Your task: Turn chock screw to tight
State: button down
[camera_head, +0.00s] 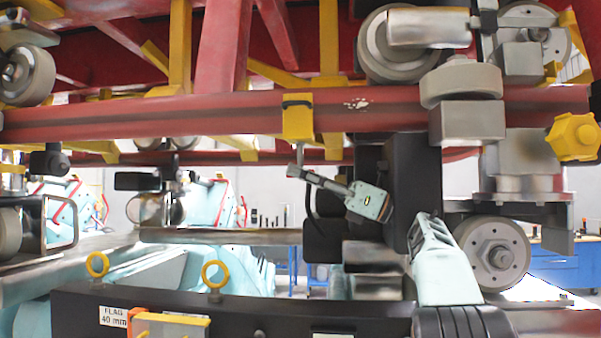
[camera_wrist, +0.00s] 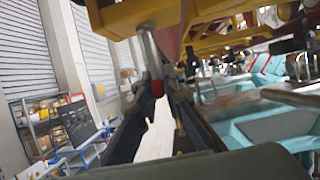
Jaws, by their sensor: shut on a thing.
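A yellow chock (camera_head: 298,118) is clamped on the red rail (camera_head: 210,116) near the middle of the head view. The grey metal chock screw (camera_head: 300,152) hangs upright below it. My gripper (camera_head: 296,171) reaches up from the lower right, and its fingertips are at the screw's lower end. In the wrist view, the screw (camera_wrist: 150,52) comes down from the yellow chock (camera_wrist: 135,14) to between my gripper's fingers (camera_wrist: 156,84). The fingers are shut on it, with a small red part showing between them. The exact contact is partly hidden by the fingers.
Grey wheels (camera_head: 493,254) and a yellow knob (camera_head: 573,137) are at the right. Two yellow rings (camera_head: 214,274) stand on the dark front beam (camera_head: 75,306), with an orange-and-yellow block at its front. Red and yellow framework lies close overhead. There is some open space left of the screw.

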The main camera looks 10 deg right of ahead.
jog(key=shift+r, duration=0.1)
jog(key=c, duration=2)
grip_release()
jog(key=shift+c, duration=0.2)
jog(key=shift+t+b, duration=0.4)
